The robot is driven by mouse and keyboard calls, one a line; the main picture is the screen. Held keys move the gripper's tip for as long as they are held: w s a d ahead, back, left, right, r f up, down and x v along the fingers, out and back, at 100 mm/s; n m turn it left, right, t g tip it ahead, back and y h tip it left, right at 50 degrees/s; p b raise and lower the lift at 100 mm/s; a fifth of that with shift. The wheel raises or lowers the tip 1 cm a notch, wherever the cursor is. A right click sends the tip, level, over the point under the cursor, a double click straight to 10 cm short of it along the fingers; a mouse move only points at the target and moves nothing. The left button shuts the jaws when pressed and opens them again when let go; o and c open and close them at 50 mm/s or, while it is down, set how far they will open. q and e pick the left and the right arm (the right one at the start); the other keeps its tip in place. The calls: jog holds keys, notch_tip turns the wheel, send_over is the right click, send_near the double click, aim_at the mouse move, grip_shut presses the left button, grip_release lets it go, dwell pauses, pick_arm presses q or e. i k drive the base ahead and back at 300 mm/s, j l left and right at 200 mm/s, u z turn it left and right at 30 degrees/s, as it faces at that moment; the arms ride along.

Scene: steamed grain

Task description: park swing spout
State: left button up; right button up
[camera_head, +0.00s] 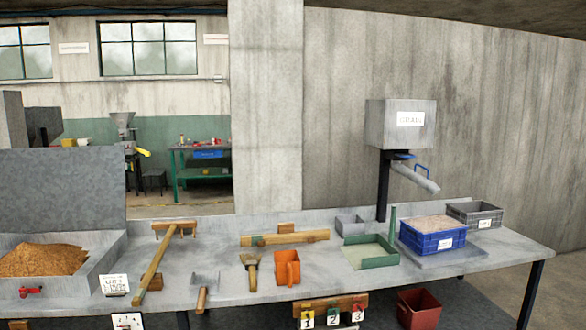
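The swing spout (414,179) is a grey tube under the grey hopper box (400,125) on the right side of the bench. It slopes down to the right, and a blue handle (423,169) stands up on it. Its lower end hangs above the blue crate (432,239), apart from it. The crate is filled with pale grain (430,222). A dark post (384,187) carries the hopper. Neither of my grippers is in view.
A grey crate (475,215) stands right of the blue crate. A green-edged tray (370,252), an orange scoop (287,268), a brush (250,270) and a wooden rake (160,260) lie on the bench. Brown grain (45,260) fills a bin at left. A red bin (418,308) stands below.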

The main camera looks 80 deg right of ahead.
aim_at(432, 188)
jog(key=z, duration=3.55)
jog(key=i+l, duration=0.3)
jog(key=i, duration=0.15)
jog(key=i+l, duration=0.3)
jog(key=i, duration=0.2)
jog(key=i+l, duration=0.3)
jog(key=i, duration=0.15)
jog(key=i+l, duration=0.25)
jog(key=i, duration=0.2)
jog(key=i+l, duration=0.3)
jog(key=i, duration=0.2)
jog(key=i+l, duration=0.3)
jog(key=i, duration=0.15)
jog(key=i+l+z, duration=0.1)
jog(key=i+l, duration=0.2)
jog(key=i, duration=0.15)
